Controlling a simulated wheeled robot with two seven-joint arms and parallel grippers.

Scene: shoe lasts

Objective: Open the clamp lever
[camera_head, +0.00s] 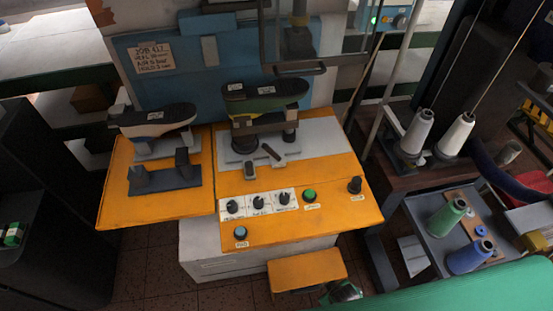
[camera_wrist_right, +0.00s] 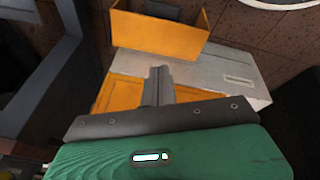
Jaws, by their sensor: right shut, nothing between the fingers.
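The orange press machine (camera_head: 330,215) stands in the middle of the head view. A green and black shoe last (camera_head: 265,96) sits sole up on its holder on the grey plate (camera_head: 318,138). A short dark lever (camera_head: 270,152), which looks like the clamp lever, lies at a slant on a small block in front of the last. My right gripper (camera_head: 340,292) is low at the bottom of the head view, beside the orange bin and well away from the lever. In the right wrist view its fingers (camera_wrist_right: 159,84) are together and empty. My left gripper is not in view.
A second black last (camera_head: 153,118) and a dark bracket (camera_head: 165,180) stand on the left orange shelf. Knobs and buttons line the front panel. The orange bin (camera_head: 306,270) juts out below; it also shows in the wrist view (camera_wrist_right: 158,32). Thread cones (camera_head: 455,135) stand right.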

